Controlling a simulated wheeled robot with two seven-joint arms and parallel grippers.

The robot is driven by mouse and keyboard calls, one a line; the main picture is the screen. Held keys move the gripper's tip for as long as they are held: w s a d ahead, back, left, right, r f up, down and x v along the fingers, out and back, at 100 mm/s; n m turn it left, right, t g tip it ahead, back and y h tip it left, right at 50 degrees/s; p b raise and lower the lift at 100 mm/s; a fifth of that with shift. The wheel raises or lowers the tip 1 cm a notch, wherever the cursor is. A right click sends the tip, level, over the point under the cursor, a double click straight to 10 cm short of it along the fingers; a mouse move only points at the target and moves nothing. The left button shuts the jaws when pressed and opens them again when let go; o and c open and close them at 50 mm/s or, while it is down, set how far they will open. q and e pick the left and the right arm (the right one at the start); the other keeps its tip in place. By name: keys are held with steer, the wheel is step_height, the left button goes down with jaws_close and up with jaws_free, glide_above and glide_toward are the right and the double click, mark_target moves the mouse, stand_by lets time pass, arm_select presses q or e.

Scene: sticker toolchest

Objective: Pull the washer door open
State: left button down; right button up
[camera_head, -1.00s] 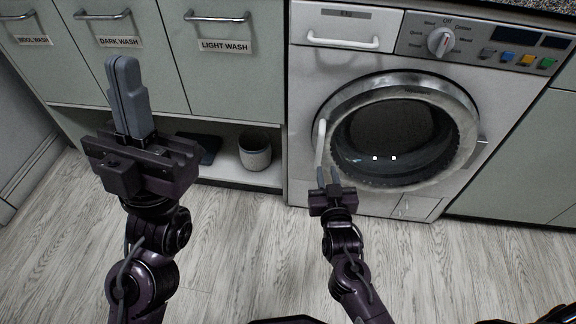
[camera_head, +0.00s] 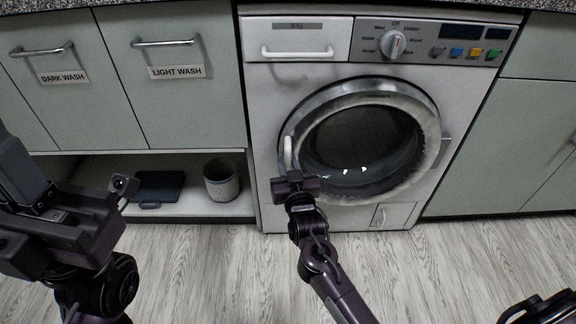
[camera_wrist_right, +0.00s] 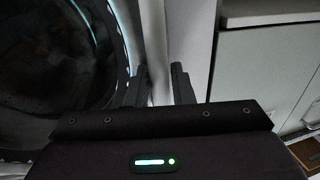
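The washer (camera_head: 262,90) has a round door with a grey ring (camera_head: 425,115) and dark glass (camera_head: 362,138). The door looks closed. Its white door handle (camera_head: 288,150) stands upright at the door's left edge. My right gripper (camera_head: 291,176) is at the lower part of this handle. In the right wrist view, its two dark fingers (camera_wrist_right: 159,84) stand a little apart, with the pale handle (camera_wrist_right: 158,60) between them. They look shut on it, though the contact is partly hidden. My left gripper (camera_head: 14,165) is at the left edge, partly cut off, fingers together and empty.
Pale green cabinets with DARK WASH (camera_head: 64,77) and LIGHT WASH (camera_head: 177,72) labels stand left of the washer. An open shelf below holds a cup (camera_head: 221,180) and a dark flat object (camera_head: 158,187). The wooden floor (camera_head: 200,275) in front is clear.

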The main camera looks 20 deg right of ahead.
jaws_close()
steer(key=shift+s, duration=0.15)
